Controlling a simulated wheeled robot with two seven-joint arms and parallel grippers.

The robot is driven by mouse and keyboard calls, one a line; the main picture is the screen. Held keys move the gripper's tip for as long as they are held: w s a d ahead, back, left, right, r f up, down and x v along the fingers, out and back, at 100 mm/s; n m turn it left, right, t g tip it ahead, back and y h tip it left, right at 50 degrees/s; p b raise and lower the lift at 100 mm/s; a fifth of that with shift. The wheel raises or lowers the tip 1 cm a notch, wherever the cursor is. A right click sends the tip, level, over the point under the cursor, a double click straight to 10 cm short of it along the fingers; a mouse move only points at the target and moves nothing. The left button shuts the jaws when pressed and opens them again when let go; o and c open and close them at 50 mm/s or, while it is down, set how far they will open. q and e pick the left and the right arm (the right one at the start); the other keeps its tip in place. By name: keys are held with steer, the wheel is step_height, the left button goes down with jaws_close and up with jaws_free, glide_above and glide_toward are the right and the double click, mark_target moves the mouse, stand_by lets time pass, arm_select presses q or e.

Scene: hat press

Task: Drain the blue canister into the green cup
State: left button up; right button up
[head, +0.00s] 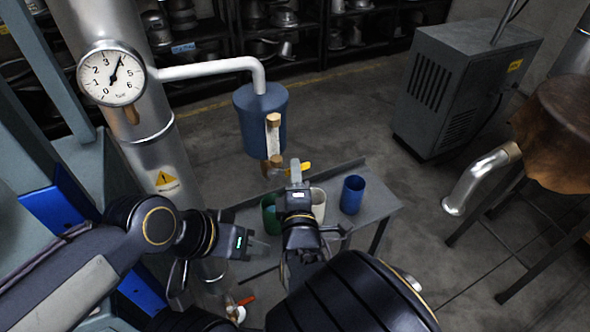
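The blue canister (250,119) hangs on a white pipe, with a sight tube (273,137) on its front. A valve with a yellow handle (303,167) is at its lower end. The green cup (268,212) stands on a small bench below, partly hidden behind my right arm. My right gripper (295,171) is up at the yellow handle; its finger overlaps the handle, and I cannot tell whether it grips it. My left gripper (262,246) is lower left, in front of the green cup and apart from it; its finger gap is unclear.
A white cup (319,204) and a blue cup (352,195) stand on the grey bench (378,209). A pressure gauge (111,74) sits on the metal column at left. A red handle (247,300) is low down. A grey cabinet (455,90) stands back right.

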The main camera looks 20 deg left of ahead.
steer(key=v, duration=0.5)
steer(key=shift+s, duration=0.1)
stand_by(0.3)
steer(key=w+d+r+m+g+h+p, duration=0.1)
steer(key=d+r+m+g+p, duration=0.15)
steer(key=d+m, duration=0.6)
steer(key=w+d+r+m+g+p, duration=0.15)
steer(key=d+r+m+g, duration=0.35)
steer(key=d, duration=0.6)
steer(key=s+d+m+g+h+p, duration=0.2)
steer(key=s+d+m+g+h, duration=0.1)
steer(key=s+d+m, duration=0.9)
steer(key=s+d, duration=0.5)
steer(key=d, duration=0.1)
steer(key=shift+d, duration=0.15)
